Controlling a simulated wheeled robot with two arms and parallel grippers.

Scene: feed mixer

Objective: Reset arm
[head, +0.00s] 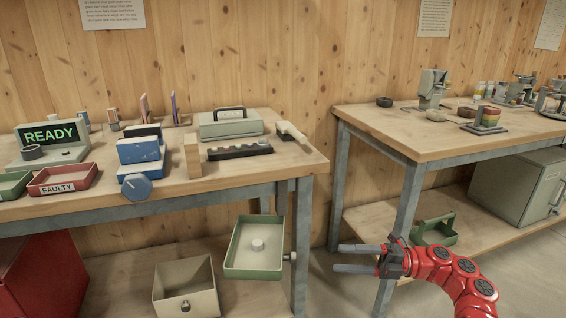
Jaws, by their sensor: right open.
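My right arm is red and comes in from the lower right in the head view. Its gripper (354,258) points left, with its two grey fingers apart and nothing between them. It is in front of the gap between the two workbenches, below the height of their tops. My left gripper does not show.
The left bench (235,170) carries a READY display (50,137), a red FAULTY tray (63,180) and a blue device (139,152). The right bench (400,130) holds small machines. Its leg (405,215) stands close behind my right gripper. An open box (186,285) sits low at left.

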